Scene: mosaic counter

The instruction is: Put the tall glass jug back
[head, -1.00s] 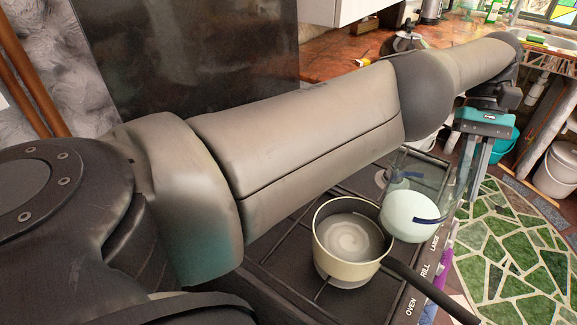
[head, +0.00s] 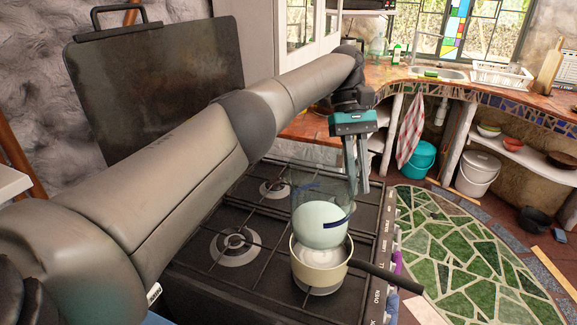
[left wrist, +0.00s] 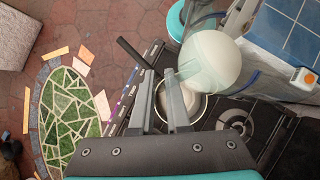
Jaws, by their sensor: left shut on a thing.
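The tall glass jug (head: 322,222) is clear, with a pale lower part and a dark blue band, and looks upright in the head view. My left gripper (head: 358,188) points down at the jug's right side and is shut on it, probably at the handle, though the grip is hard to make out. The jug appears above or just behind the cream saucepan (head: 305,277); I cannot tell the gap. In the left wrist view the jug's pale part (left wrist: 212,58) lies beyond my fingers (left wrist: 163,105) and partly hides the pan. My right gripper is not in view.
The saucepan stands on the black stove (head: 195,275), its dark handle (head: 388,278) sticking out over the front edge. Burners to its left are clear. A wooden counter (head: 410,80) with a sink and dish rack (head: 500,75) runs behind. A teal bucket (head: 420,158) stands below.

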